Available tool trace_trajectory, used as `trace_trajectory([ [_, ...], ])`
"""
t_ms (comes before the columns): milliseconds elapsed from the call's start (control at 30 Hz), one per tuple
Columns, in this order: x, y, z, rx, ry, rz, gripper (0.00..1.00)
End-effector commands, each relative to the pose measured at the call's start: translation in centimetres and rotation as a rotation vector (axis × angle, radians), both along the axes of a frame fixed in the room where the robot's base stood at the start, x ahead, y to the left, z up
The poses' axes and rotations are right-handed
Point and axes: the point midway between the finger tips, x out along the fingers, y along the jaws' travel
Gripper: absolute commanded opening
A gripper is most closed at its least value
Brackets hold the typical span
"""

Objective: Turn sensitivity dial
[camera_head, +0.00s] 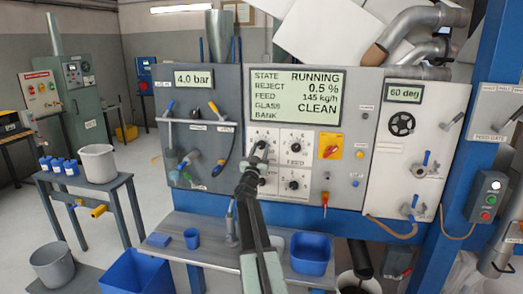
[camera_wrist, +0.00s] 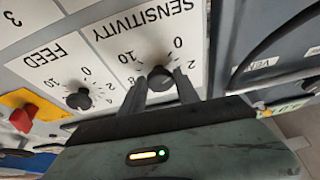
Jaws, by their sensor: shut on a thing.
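The sensitivity dial (camera_wrist: 160,77) is a dark round knob on a white plate marked SENSITIVITY, which appears upside down in the wrist view. My gripper (camera_wrist: 161,82) has one finger on each side of this knob and is shut on it. In the head view my gripper (camera_head: 258,151) reaches the upper left plate of the control panel, and my arm hides most of the dial there. The knob's pointer is too dark to read against the scale.
The feed dial (camera_wrist: 79,99) is beside it, also in the head view (camera_head: 295,147). A yellow plate with a red switch (camera_head: 330,146) is farther right. The display (camera_head: 296,96) reads RUNNING, REJECT 0.5 %, CLEAN.

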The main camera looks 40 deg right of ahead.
Motion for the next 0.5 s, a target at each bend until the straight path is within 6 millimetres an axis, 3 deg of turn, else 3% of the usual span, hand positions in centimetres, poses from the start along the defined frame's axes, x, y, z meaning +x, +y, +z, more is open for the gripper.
trace_trajectory([
  [500, 0.54, 0.50, 0.06, 0.152, -0.236, 0.006, 0.00],
])
